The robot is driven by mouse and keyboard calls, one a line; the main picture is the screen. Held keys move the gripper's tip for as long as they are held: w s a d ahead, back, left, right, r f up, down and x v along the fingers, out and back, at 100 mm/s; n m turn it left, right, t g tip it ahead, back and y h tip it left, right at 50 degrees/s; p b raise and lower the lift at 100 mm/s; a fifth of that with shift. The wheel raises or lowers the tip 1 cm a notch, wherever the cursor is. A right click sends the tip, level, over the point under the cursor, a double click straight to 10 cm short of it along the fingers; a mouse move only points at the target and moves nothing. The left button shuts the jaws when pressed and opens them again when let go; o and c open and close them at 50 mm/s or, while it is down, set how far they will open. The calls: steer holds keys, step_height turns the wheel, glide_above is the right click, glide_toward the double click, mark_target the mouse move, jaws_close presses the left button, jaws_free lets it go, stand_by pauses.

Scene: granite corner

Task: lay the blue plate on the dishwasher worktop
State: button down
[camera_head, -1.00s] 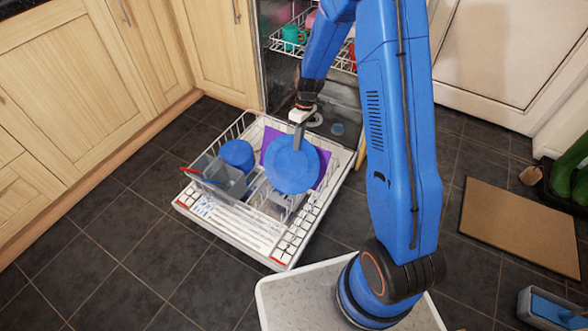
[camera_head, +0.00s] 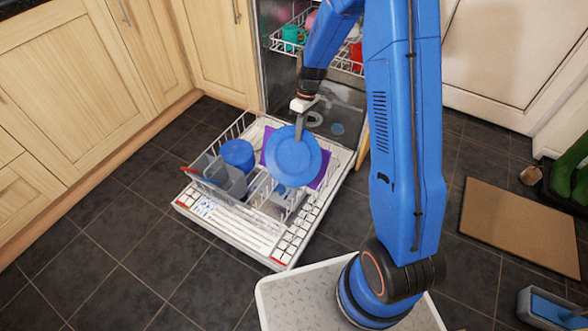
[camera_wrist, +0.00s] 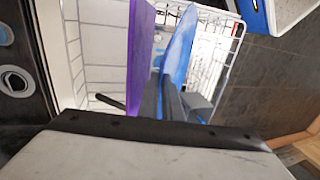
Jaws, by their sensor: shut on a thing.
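The round blue plate (camera_head: 293,158) is in my gripper (camera_head: 300,124), which is shut on its upper rim. The plate stands nearly upright, facing the head camera, over the pulled-out lower rack (camera_head: 240,125) of the dishwasher. In the wrist view the plate (camera_wrist: 180,45) shows nearly edge-on between the dark fingers (camera_wrist: 168,98). A purple board (camera_head: 325,165) stands just behind the plate, and it also shows in the wrist view (camera_wrist: 140,50) to the plate's left. I cannot tell whether the plate still touches the rack. The worktop above the dishwasher is out of view.
The lower rack also holds a blue pot-like item (camera_head: 238,154) and a grey cutlery basket (camera_head: 224,178). The open door (camera_head: 240,228) lies beneath. An upper rack (camera_head: 345,64) with cups is behind. Wooden cupboards (camera_head: 70,85) stand left. A brown mat (camera_head: 525,225) lies right.

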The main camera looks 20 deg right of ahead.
steer(key=shift+r, duration=0.25)
steer(key=s+a+v, duration=0.1)
steer(key=v, duration=1.2)
steer(key=shift+r, duration=0.6)
steer(key=shift+s+a, duration=0.15)
steer(key=shift+a, duration=0.15)
